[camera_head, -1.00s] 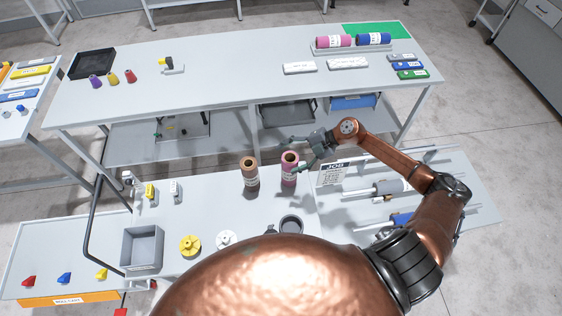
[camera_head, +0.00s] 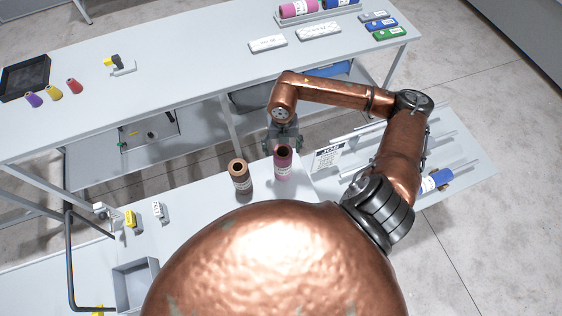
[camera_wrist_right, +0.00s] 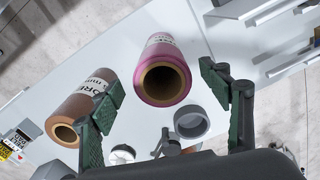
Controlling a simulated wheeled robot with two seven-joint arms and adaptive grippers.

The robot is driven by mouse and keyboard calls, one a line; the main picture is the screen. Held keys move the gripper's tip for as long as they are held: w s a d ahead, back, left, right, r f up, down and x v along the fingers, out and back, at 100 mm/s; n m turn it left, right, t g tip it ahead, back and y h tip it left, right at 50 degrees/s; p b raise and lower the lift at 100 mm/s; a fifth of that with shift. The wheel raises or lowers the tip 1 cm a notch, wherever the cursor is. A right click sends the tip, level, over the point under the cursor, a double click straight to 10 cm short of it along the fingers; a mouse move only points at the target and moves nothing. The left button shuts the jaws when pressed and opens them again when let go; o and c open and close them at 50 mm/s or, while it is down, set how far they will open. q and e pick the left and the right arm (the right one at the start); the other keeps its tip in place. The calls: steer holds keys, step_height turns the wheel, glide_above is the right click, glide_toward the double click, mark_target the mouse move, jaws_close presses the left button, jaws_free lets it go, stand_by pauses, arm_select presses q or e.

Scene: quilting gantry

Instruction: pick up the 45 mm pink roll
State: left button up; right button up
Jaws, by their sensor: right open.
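A pink roll (camera_head: 283,164) with a white label stands upright on the near table; the number on its label is not readable. In the right wrist view the pink roll (camera_wrist_right: 158,52) shows its open brown core end-on, between the spread fingers. My right gripper (camera_head: 284,140) is open and empty, at the roll's top on its far side in the head view. In the right wrist view the open gripper (camera_wrist_right: 160,80) has green-padded fingers on either side of the roll; contact cannot be told. My left gripper is not in view.
A brown roll (camera_head: 240,177) stands close left of the pink one, near the left finger in the wrist view. A job sign (camera_head: 327,158) stands to the right. Another pink roll (camera_head: 298,8) lies on the far table. A grey bin (camera_head: 134,285) sits front left.

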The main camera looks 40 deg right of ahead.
mark_target(283, 156)
steer(key=shift+s+f, duration=0.1)
steer(key=shift+f, duration=0.3)
step_height(283, 156, down, 4)
steer(key=shift+s+r+p, duration=0.1)
steer(key=shift+r+p, duration=0.1)
steer(key=shift+p, duration=0.5)
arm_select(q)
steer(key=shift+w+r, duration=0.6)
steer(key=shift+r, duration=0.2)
arm_select(e)
steer(key=shift+f, duration=0.55)
steer(key=shift+c, duration=0.7)
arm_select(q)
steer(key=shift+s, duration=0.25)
arm_select(e)
steer(key=c, duration=1.7)
steer(key=shift+r, duration=0.1)
